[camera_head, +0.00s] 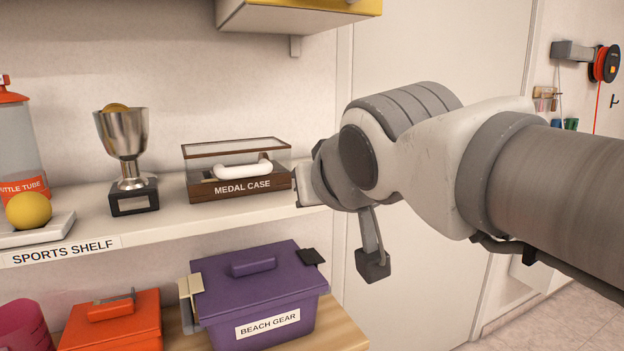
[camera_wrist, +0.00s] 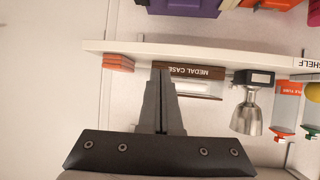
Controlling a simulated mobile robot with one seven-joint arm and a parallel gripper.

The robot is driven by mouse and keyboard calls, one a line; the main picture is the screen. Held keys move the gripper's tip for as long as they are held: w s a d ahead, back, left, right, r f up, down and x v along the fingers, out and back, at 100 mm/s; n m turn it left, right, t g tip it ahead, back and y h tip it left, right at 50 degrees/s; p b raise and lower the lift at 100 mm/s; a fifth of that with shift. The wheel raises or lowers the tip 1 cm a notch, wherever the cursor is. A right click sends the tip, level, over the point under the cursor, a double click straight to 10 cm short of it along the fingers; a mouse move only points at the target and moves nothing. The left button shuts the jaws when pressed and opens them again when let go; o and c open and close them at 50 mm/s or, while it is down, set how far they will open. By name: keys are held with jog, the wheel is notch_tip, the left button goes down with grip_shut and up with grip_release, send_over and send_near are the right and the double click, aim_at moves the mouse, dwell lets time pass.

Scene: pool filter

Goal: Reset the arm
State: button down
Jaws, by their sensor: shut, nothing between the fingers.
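My gripper (camera_wrist: 160,76) shows in the wrist view with its two dark fingers together and nothing between them. In the head view my arm (camera_head: 425,165) reaches in from the right edge and ends beside the right end of the sports shelf. The fingers are mostly hidden behind the wrist there. In the wrist view, which is upside down, the fingertips overlap the medal case (camera_wrist: 205,82) in the picture. I cannot tell how far apart they are. The medal case also shows in the head view (camera_head: 240,188), closed, with a white curved thing inside.
The sports shelf (camera_head: 180,222) holds a silver trophy cup (camera_head: 125,140) and a tube with a yellow ball (camera_head: 28,210). Below are a purple beach gear box (camera_head: 255,290) and an orange box (camera_head: 110,325). An orange stack (camera_wrist: 118,62) sits at the shelf's end. A yellow-fronted box hangs above.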

jog(key=s+d+f+m+g+h, duration=0.2)
jog(key=s+d+f+g, duration=0.1)
jog(key=s+d+f, duration=0.55)
jog(key=s+d+f+m+g+h, duration=0.25)
jog(key=s+d+f, duration=0.3)
jog(key=f, duration=0.55)
notch_tip(320, 180, up, 13)
jog(key=p, duration=1.3)
jog(key=shift+d+r+n+y+p, duration=0.2)
jog(key=shift+n+y+p, duration=0.1)
jog(key=shift+n+y, duration=0.15)
jog(key=shift+g, duration=0.25)
